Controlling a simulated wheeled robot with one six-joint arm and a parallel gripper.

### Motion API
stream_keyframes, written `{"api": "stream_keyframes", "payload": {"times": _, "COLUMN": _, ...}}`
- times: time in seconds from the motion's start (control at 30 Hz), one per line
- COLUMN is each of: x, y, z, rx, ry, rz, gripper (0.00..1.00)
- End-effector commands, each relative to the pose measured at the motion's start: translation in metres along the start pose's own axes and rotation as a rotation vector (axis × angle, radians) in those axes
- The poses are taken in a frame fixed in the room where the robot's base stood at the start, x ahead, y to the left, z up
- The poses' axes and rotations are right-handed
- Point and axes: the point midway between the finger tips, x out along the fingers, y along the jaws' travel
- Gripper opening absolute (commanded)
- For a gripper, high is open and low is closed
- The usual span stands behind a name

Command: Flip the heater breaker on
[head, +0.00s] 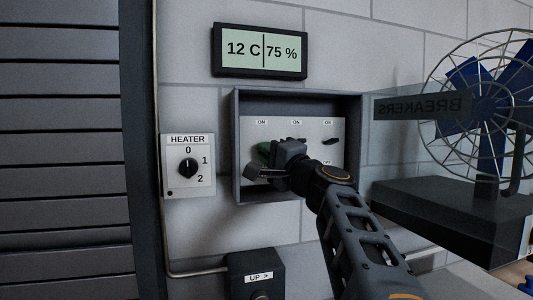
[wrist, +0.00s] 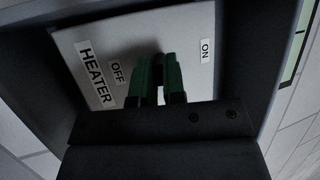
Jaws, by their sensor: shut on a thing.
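The breaker box (head: 240,150) is open on the wall in the head view, with ON labels along the top of its panel (head: 281,126). My gripper (head: 264,150) reaches into its left part and covers the left breaker. In the wrist view the panel (wrist: 188,30) reads HEATER, with OFF at left and ON at right. The green fingertips of my gripper (wrist: 159,62) stand between these labels, close together and shut on the heater breaker's lever. The lever is mostly hidden by the fingers, so its exact position cannot be told.
The right breaker lever (head: 331,142) shows beside my gripper. The clear door (head: 420,106) marked BREAKERS stands open at right, in front of a fan (head: 485,90). A heater dial (head: 188,168) is left of the box, a display (head: 260,51) above, an UP switch box (head: 257,275) below.

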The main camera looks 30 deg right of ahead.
Motion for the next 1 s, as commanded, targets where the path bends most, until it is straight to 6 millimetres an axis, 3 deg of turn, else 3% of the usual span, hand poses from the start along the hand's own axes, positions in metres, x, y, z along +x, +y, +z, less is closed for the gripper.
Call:
{"api": "stream_keyframes", "payload": {"times": 0.37, "x": 0.002, "y": -0.007, "z": -0.001, "rx": 0.019, "ry": 0.000, "rz": 0.048, "gripper": 0.00}}
{"api": "stream_keyframes", "payload": {"times": 1.0, "x": 0.007, "y": -0.029, "z": -0.003, "rx": 0.190, "ry": 0.000, "rz": 0.460, "gripper": 0.00}}
